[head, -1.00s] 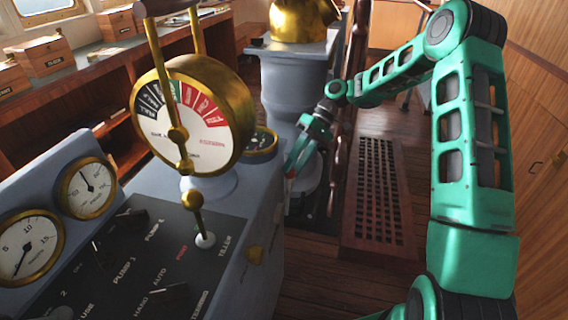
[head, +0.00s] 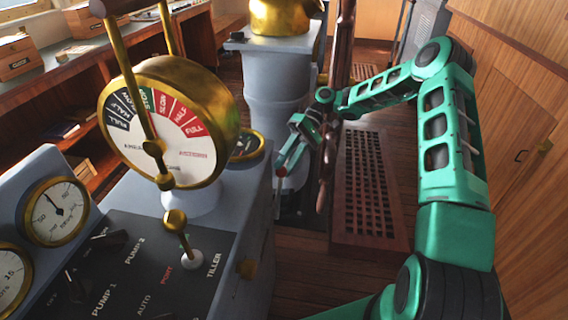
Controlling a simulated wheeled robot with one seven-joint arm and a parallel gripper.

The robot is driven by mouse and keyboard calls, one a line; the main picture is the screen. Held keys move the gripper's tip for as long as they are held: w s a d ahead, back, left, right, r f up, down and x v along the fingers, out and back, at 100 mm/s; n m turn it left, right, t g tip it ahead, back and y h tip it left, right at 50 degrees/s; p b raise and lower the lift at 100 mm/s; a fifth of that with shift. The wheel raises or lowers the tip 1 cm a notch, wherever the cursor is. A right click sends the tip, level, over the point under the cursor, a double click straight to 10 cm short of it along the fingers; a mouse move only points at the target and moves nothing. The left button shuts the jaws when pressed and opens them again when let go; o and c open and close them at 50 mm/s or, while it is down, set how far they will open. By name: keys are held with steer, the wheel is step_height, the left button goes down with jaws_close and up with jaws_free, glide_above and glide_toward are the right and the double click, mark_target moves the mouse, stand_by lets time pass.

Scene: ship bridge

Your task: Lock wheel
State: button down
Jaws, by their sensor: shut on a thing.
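The ship's wheel (head: 343,72) is dark wood and seen nearly edge-on, standing upright right of a grey pedestal (head: 279,95) with a brass top. My gripper (head: 284,164) reaches past the wheel's left side, low beside the pedestal. No lock can be clearly made out on the wheel.
A grey console with a brass engine telegraph (head: 168,120), gauges (head: 55,211) and a tiller lever (head: 178,228) fills the left foreground. A wooden grating (head: 368,190) lies on the floor beneath my arm. Wood panelling (head: 520,120) closes the right side.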

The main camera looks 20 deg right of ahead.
steer(key=shift+w+d+f, duration=0.1)
steer(key=shift+w+d, duration=0.1)
steer(key=shift+w, duration=0.05)
steer(key=c, duration=1.6)
jaws_free()
steer(key=shift+c, duration=0.2)
steer(key=shift+a, duration=0.1)
steer(key=v, duration=0.7)
steer(key=shift+d, duration=0.25)
steer(key=shift+w, duration=0.1)
